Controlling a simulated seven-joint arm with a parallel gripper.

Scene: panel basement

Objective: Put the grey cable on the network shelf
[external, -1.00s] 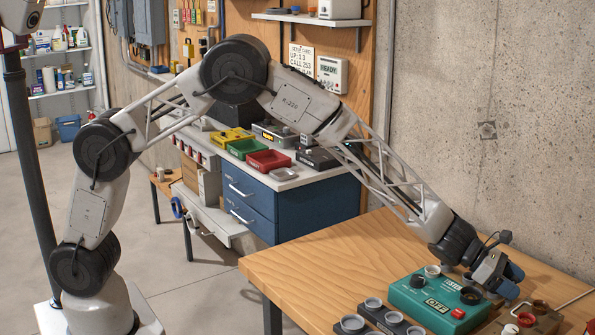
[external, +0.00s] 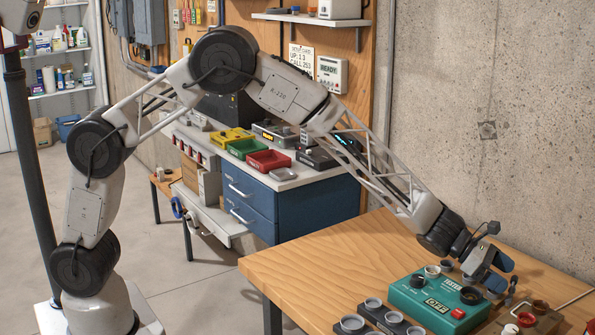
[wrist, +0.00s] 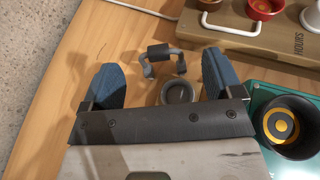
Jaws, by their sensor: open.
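My gripper (wrist: 162,70) is open, with its two blue fingers apart over the wooden table. In the wrist view a small dark grey U-shaped piece (wrist: 160,51) lies between the fingertips; it may be the grey cable, but I cannot tell for sure. A round grey cup-like piece (wrist: 178,91) is nearer the palm, partly hidden by it. In the external view my gripper (external: 500,276) is beside the right end of the green box, and nothing shows held. A wall shelf (external: 312,18) hangs at the back; no label marks it as the network shelf.
The green box (external: 415,299) with a red button and dark sockets stands on the wooden table (external: 330,265). Grey round sockets (external: 352,323) are in front of it. A tan panel (wrist: 245,35) with red and white cups lies beyond my fingers. The table's left part is clear.

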